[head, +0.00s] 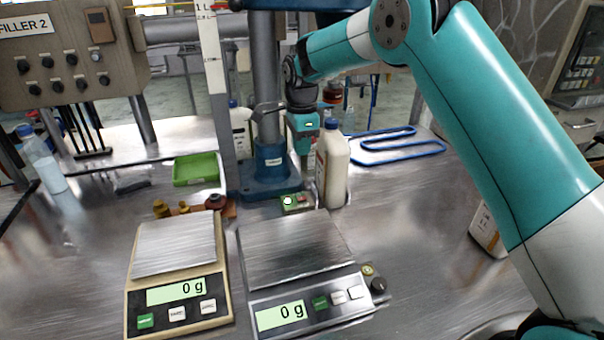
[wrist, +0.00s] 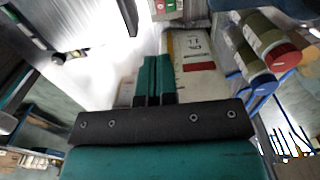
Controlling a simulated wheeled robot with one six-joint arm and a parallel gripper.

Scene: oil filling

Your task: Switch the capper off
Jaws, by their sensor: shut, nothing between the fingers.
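The capper (head: 270,170) has a blue base and column at the middle of the bench in the head view. A small green switch box (head: 297,203) with a pale round button and a red button sits at the front of its base. Its green and red parts also show at the top edge of the wrist view (wrist: 166,9). My gripper (head: 303,148) hangs beside the column, above and behind the switch box and apart from it. In the wrist view its teal fingers (wrist: 156,62) are shut together with nothing between them.
A cream bottle (head: 332,168) with a blue cap stands right of the capper, close to my gripper. Two scales (head: 175,250) (head: 295,250) reading 0 g stand in front. A green tray (head: 196,169) and brass weights (head: 162,208) lie left. The bench right of the scales is mostly clear.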

